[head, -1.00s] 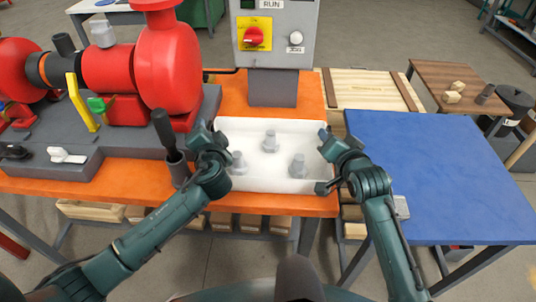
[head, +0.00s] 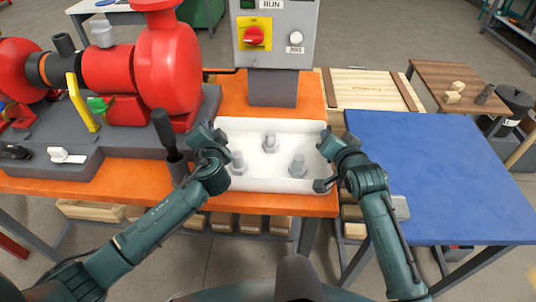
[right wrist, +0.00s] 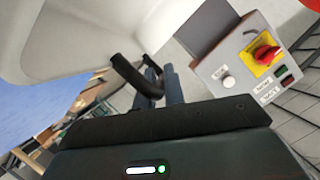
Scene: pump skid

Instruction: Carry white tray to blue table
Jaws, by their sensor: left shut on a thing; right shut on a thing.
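The white tray (head: 272,182) rests on or just above the orange bench in front of the control box, with three grey bolts (head: 269,142) standing in it. My left gripper (head: 221,142) is shut on the tray's left side. My right gripper (head: 324,160) is shut on the tray's right side. In the right wrist view the tray's white wall (right wrist: 60,40) fills the upper left, with the dark fingers at its edge. The blue table (head: 450,170) stands just right of the orange bench, its top clear.
A red pump (head: 168,70) on a grey base fills the bench's left part. A black-handled lever (head: 163,130) stands close beside my left gripper. The grey control box (head: 275,35) rises behind the tray. A wooden crate (head: 368,90) stands behind the blue table's left end.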

